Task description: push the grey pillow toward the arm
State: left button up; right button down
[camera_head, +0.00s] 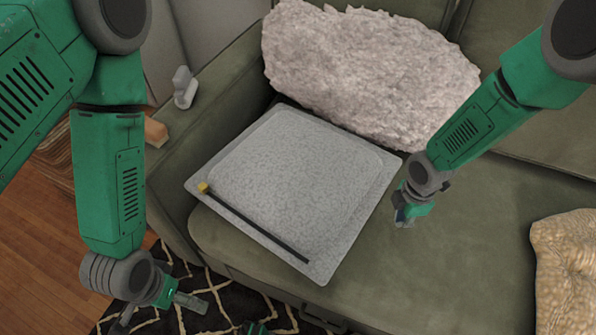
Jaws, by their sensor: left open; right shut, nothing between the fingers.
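A flat, square grey pillow (290,175) with a flat border lies on the green sofa seat, near the sofa arm (215,95) at the left. A thin black stick (255,225) with a yellow end lies along its front edge. My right gripper (403,216) is shut and empty, close beside the pillow's right corner; I cannot tell whether it touches. My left gripper (160,315) is open and empty, low at the bottom left in front of the sofa, apart from the pillow.
A large fluffy pinkish-grey cushion (365,70) leans on the backrest behind the pillow. A tan textured cushion (565,270) lies at the right edge. A small grey object (184,88) and a brown block (156,132) are at the left.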

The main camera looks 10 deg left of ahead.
dwell(0.3)
notch_tip(320, 180, up, 14)
jog(key=p, duration=1.1)
jog(key=shift+p, duration=0.35)
jog(key=shift+s, duration=0.1)
